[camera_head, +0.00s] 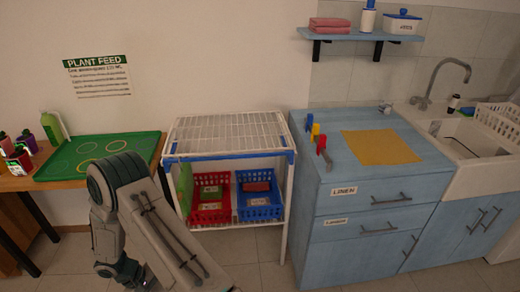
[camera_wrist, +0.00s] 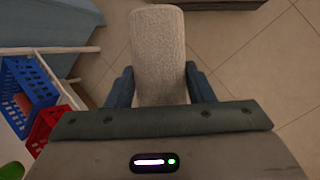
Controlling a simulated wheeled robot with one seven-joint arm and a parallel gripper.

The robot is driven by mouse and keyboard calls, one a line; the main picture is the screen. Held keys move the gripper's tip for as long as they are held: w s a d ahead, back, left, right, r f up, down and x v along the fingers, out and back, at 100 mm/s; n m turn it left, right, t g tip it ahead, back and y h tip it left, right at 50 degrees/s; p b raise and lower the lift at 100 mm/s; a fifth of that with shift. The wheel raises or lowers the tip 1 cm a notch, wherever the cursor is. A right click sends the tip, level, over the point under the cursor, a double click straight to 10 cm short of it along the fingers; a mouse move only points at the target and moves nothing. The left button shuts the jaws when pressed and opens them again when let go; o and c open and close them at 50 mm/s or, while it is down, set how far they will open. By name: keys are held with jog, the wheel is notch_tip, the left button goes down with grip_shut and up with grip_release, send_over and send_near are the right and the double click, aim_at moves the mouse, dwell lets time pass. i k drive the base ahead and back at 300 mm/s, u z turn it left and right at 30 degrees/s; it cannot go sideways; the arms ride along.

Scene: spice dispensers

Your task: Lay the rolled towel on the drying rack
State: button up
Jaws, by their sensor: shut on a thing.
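The rolled towel (camera_wrist: 158,45) is a pale grey-beige textured roll in the wrist view. My gripper (camera_wrist: 158,75) is shut on it, with one dark blue finger on each side, and the roll points away from the palm. Tiled floor shows beneath it. The drying rack (camera_head: 228,135) is a white wire shelf with blue trim on top of a white stand in the head view, and its top is empty. My arm stands in front and left of the rack in the head view; my gripper and the towel are not visible there.
Under the rack sit a red basket (camera_head: 210,205) and a blue basket (camera_head: 258,208). A blue cabinet (camera_head: 345,243) with a yellow cloth (camera_head: 382,147) stands to the right. A green tray (camera_head: 98,155) lies on a wooden table at left. A wall shelf (camera_head: 365,36) hangs above the cabinet.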

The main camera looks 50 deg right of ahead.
aim_at(261, 135)
jog(key=z, duration=1.45)
